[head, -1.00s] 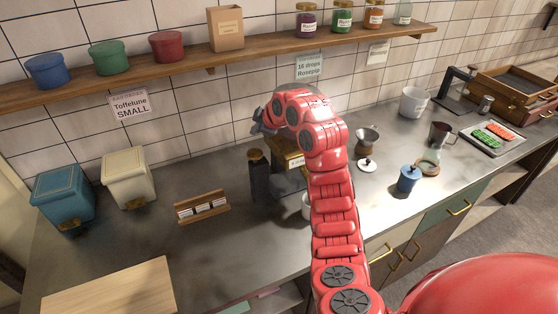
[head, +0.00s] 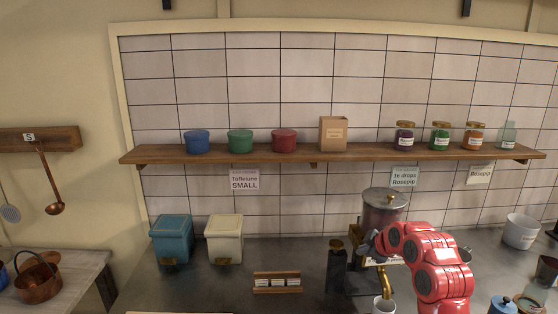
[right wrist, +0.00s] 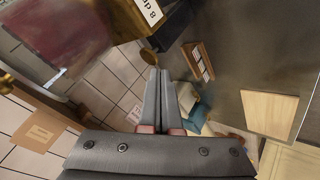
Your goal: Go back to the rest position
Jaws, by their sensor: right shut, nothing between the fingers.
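My right arm comes in red from the lower right of the head view. Its dark gripper (head: 368,246) is at the front of a drop dispenser (head: 384,212) with a dark red glass container, and partly hides it. I cannot tell whether they touch. In the right wrist view the two grey fingers (right wrist: 158,72) lie together with nothing between them. The dispenser's glass (right wrist: 65,40) is close at the upper left there. A white cup (head: 384,305) stands under the dispenser. My left gripper is not in view.
A dark bottle (head: 336,268) stands just left of the dispenser. A card holder (head: 277,282), a white canister (head: 224,238) and a teal canister (head: 171,238) are further left. A wooden shelf (head: 300,157) with jars runs above. A white pot (head: 520,231) stands at the right.

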